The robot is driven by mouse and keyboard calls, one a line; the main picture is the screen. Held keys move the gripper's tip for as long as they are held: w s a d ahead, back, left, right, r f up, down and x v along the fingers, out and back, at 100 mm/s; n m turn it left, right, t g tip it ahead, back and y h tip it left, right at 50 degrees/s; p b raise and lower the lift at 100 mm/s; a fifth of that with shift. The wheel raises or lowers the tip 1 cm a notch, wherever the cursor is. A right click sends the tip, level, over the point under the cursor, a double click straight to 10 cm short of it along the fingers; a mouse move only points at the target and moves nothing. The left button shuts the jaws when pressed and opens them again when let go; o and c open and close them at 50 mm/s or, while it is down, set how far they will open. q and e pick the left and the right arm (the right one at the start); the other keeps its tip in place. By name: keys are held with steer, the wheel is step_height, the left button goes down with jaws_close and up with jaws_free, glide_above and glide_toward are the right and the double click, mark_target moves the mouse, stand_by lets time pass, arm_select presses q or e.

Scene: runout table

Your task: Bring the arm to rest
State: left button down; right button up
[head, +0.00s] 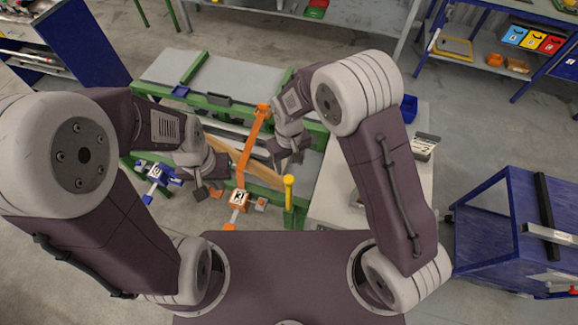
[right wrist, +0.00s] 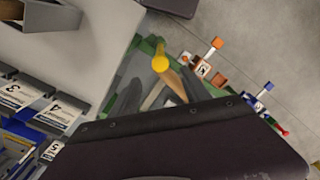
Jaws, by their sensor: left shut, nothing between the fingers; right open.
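My right arm reaches over the green-framed runout table (head: 215,103). In the head view its gripper (head: 289,160) hangs above the table, right of the long orange clamp (head: 248,145); its fingers look apart with nothing between them. My left gripper (head: 207,188) is at the table's near left part, between a blue clamp (head: 155,172) and the orange clamp; it is shut and empty. In the right wrist view a dark part of my own arm covers much of the lower half, and the right fingertips do not show.
A yellow-topped post (head: 289,188) stands near the right gripper; it also shows in the right wrist view (right wrist: 160,64). A pale worktop (head: 335,205) with a blue bin (head: 408,107) lies to the right. A blue cart (head: 500,225) stands further right, with clear floor behind it.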

stand_by(0.3)
steer(key=w+d+r+m+t+b, duration=0.25)
steer(key=d+b, duration=0.35)
steer(key=d, duration=0.4)
steer(key=s+d+f+m+b, duration=0.1)
steer(key=s+d, duration=0.2)
steer(key=s, duration=0.3)
steer(key=s+d+f+m+g+b, duration=0.1)
steer(key=s+d+m, duration=0.1)
steer(key=s+d, duration=0.2)
steer(key=s, duration=0.3)
steer(key=shift+d+f, duration=0.3)
steer(key=shift+s, duration=0.15)
